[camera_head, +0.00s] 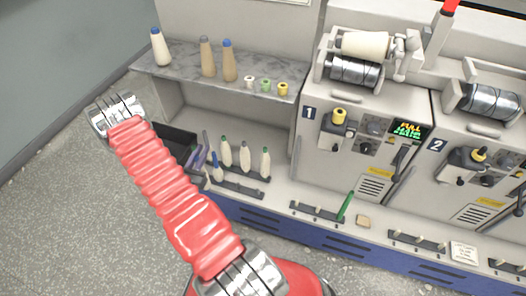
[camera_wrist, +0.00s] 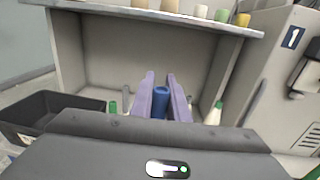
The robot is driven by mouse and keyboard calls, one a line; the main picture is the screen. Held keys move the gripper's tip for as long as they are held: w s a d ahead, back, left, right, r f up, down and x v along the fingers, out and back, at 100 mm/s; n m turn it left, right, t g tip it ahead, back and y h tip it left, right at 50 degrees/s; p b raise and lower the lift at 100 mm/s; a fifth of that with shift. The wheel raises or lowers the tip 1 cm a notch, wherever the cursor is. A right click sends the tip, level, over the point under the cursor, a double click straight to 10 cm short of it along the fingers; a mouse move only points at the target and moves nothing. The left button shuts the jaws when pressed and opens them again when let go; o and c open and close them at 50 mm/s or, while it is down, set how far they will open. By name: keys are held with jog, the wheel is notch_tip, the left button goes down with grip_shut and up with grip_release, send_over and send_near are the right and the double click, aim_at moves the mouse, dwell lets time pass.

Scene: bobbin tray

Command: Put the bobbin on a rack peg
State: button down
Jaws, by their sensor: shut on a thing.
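My gripper (camera_wrist: 161,85) has its two purple fingers closed around a blue-topped bobbin (camera_wrist: 160,103) in the wrist view. In the head view the blue-topped bobbin (camera_head: 217,170) shows beside the purple fingers (camera_head: 202,155), low in front of the recess under the shelf. Its lower end is hard to make out. A dark peg rack (camera_head: 237,187) lies along the ledge just right of it. Several pale bobbins stand upright there, one with a green top (camera_head: 226,152) and another at the right (camera_head: 265,163). Further racks (camera_head: 317,212) lie along the ledge, some with bare pegs.
A grey shelf (camera_head: 185,72) above holds several tall bobbins and small spools. A black bin (camera_head: 176,140) stands left of my gripper. Machine 1 (camera_head: 350,165) stands right of the recess. A green bobbin (camera_head: 345,206) leans at a rack before it.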

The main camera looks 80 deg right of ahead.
jog(key=s+d+f+m+g, duration=0.1)
jog(key=s+d+g, duration=0.1)
jog(key=s, duration=0.5)
jog(key=s+d+f+m+g+y, duration=0.1)
jog(key=s+d+f+m+g, duration=0.1)
jog(key=s, duration=0.5)
jog(key=s+d+f+m+g+y, duration=0.1)
jog(key=s+d+m+g, duration=0.1)
jog(key=s+d+g, duration=0.2)
jog(key=s+d, duration=0.2)
jog(key=s, duration=0.1)
jog(key=shift+s+f, duration=0.35)
jog(key=shift+f, duration=0.2)
jog(key=shift+f, duration=3.25)
jog(key=c, duration=2)
grip_release()
jog(key=shift+w+a, duration=0.1)
jog(key=shift+a, duration=0.05)
